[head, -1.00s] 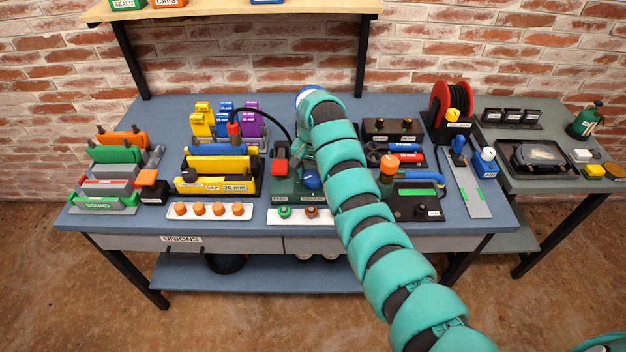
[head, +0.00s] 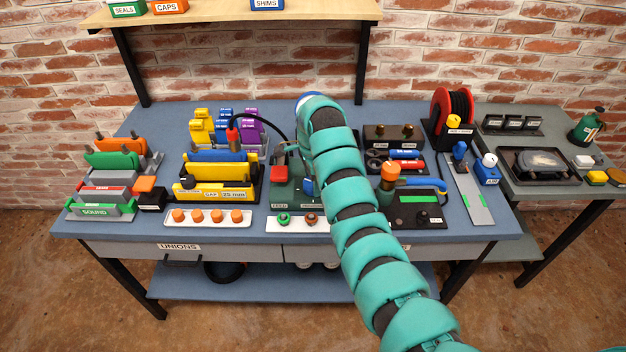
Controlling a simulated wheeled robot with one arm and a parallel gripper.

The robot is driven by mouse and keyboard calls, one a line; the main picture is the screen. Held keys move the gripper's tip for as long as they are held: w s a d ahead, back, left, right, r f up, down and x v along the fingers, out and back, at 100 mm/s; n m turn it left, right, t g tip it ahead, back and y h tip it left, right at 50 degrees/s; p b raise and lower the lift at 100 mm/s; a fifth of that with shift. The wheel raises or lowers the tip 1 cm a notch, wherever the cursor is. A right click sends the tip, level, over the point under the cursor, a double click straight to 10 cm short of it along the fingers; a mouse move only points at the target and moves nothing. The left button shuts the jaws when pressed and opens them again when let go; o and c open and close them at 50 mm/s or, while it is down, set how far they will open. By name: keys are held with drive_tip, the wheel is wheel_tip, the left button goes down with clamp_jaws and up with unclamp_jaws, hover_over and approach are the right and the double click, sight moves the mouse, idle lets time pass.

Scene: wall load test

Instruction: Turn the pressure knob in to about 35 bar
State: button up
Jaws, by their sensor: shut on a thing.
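The blue pressure knob (head: 308,187) is on the front of a dark green unit (head: 285,191) near the middle of the bench. Only its left part shows; my teal arm covers the rest. A red block (head: 280,173) sits on the unit's left side. My arm reaches up from the lower right and bends down behind its own upper links. My gripper is hidden there, so its contact with the knob cannot be seen. No pressure reading can be made out.
An orange-topped green cylinder (head: 389,178) stands right of my arm. A white strip with a green and a brown knob (head: 310,219) lies in front of the unit. A black hose (head: 262,112) arches at its left. Yellow blocks (head: 215,184) stand further left.

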drive_tip(key=m, duration=0.4)
drive_tip(key=shift+m, duration=0.3)
drive_tip(key=m, duration=0.4)
drive_tip(key=shift+m, duration=0.3)
drive_tip(key=m+b, duration=0.1)
drive_tip(key=m, duration=0.3)
drive_tip(key=shift+b, duration=0.3)
drive_tip(key=shift+m+b, duration=0.75)
drive_tip(key=shift+m, duration=1.35)
drive_tip(key=o, duration=1)
drive_tip(key=shift+c, duration=0.2)
drive_tip(key=shift+r, duration=0.1)
